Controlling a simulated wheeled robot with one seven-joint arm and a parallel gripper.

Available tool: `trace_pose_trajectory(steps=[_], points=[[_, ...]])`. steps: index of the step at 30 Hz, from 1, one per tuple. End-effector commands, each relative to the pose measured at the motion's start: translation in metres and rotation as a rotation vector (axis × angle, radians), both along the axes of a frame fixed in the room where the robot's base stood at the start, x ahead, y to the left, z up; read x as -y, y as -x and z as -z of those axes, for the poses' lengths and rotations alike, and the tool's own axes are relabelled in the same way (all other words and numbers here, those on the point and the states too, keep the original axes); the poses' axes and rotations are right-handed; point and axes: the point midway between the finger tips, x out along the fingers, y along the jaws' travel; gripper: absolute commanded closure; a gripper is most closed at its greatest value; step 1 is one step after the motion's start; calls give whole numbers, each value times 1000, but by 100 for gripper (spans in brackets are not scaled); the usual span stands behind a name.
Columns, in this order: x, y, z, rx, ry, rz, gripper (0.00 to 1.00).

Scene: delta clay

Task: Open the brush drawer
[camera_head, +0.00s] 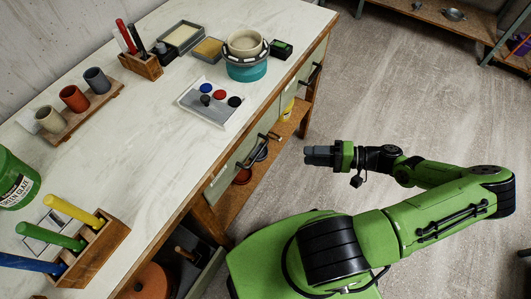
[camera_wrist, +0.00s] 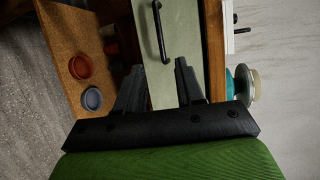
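The bench front has two pale green drawers; I cannot tell by any label which is the brush drawer. The near drawer (camera_head: 231,176) has a black bar handle (camera_head: 258,150), and the far one has another dark handle (camera_head: 315,74). Both drawers look closed. My gripper (camera_head: 306,155) is in the air to the right of the bench front, apart from the handles. In the wrist view my gripper (camera_wrist: 157,78) is open and empty between its fingers. A pale green drawer front (camera_wrist: 180,45) lies ahead, with its black handle (camera_wrist: 161,30) above the fingertips in the picture.
Below the drawers, a wooden shelf (camera_wrist: 68,42) holds a red bowl (camera_wrist: 81,66) and a blue-grey bowl (camera_wrist: 92,99). On the bench top are a paint tray (camera_head: 209,112), a teal turntable (camera_head: 246,69) and a brush block (camera_head: 142,66). Open floor (camera_head: 400,100) lies right of the bench.

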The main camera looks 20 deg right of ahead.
Motion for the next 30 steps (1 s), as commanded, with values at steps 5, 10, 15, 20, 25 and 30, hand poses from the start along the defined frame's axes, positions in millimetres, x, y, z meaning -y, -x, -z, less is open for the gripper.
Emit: trace_pose_trajectory(steps=[5,10,15,20,25,30], points=[[-35,-19,8,-1,-4,-9,63],[-72,-41,16,-2,-3,-9,63],[-105,-61,23,-4,-1,-9,63],[-124,-72,27,-3,1,-8,63],[-127,-75,27,-5,3,-4,63],[-127,-75,27,-5,3,-4,67]])
